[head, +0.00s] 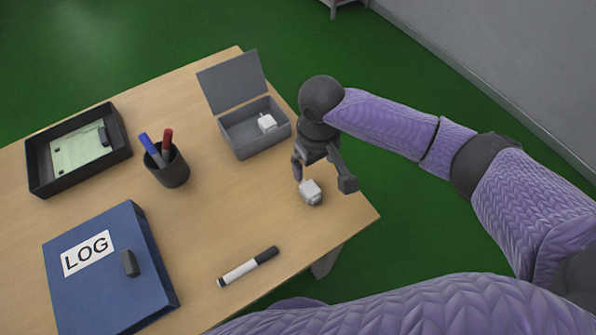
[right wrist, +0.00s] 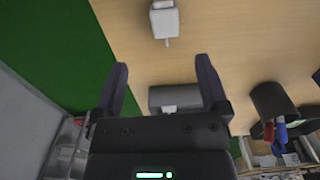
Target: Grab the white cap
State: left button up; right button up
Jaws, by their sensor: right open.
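A small white cap-like piece (head: 311,191) lies on the table near its right edge. It also shows at the top of the right wrist view (right wrist: 165,20), with a short stub on one side. A similar white piece (head: 267,122) sits inside the open grey box (head: 240,143). My right gripper (head: 322,178) is open and empty, its fingers pointing down close to the piece on the table. In the right wrist view the piece is beyond the fingertips (right wrist: 162,65), apart from them. My left gripper is out of view.
A black pen cup (head: 172,173) with a blue and a red marker stands left of the box. A black tray (head: 40,179), a blue LOG binder (head: 100,290) and a marker (head: 248,266) also lie on the table (head: 225,215). Bare tabletop surrounds the nearer white piece.

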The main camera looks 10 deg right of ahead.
aim_at(311, 189)
jog(key=f+b, duration=0.1)
jog(key=f, duration=0.2)
jog(key=f+b, duration=0.2)
jog(key=f, duration=0.1)
jog(key=f+b, duration=0.2)
jog(key=f, duration=0.1)
jog(key=shift+s+a+f, duration=0.25)
jog(key=shift+f, duration=0.3)
jog(key=shift+r, duration=0.2)
jog(key=c, duration=1.2)
grip_shut()
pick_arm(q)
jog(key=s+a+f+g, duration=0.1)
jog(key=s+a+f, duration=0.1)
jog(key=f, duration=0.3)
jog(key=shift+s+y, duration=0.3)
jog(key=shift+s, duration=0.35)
pick_arm(e)
jog(key=shift+r, duration=0.1)
